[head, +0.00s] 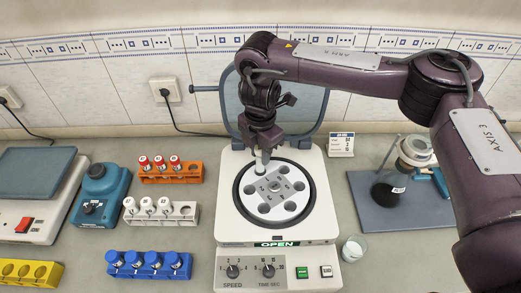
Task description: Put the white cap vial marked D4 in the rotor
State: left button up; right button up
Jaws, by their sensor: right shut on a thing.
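My right gripper (264,150) is shut on a pale vial (262,161), held upright at the back left edge of the rotor (278,188). The jaws cover its top, so its cap and mark cannot be read. I cannot tell whether its lower end is inside a rotor hole or just above it. The rotor is a light grey disc with several round holes, inside the open centrifuge (230,220). The white rack (184,218) at the left holds three white cap vials (147,204) and has an empty place at its right end. My left gripper is not in view.
An orange rack (192,175) with red cap vials and a blue rack (122,269) with blue cap vials stand left of the centrifuge. A glass beaker (352,249) stands close to its right. The raised lid (310,100) is behind my gripper.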

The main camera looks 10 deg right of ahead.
aim_at(260, 164)
jog(key=shift+f, duration=0.2)
jog(key=shift+f+b, duration=1.4)
jog(key=shift+f, duration=0.85)
jog(key=o, duration=1)
jog(key=shift+o, duration=0.2)
jog(key=shift+r, duration=0.1)
jog(key=shift+r+p, duration=1.2)
jog(key=shift+r, duration=0.1)
notch_tip(260, 164, up, 4)
jog(key=p, duration=0.4)
jog(key=shift+r+p, duration=0.2)
jog(key=shift+p, duration=0.2)
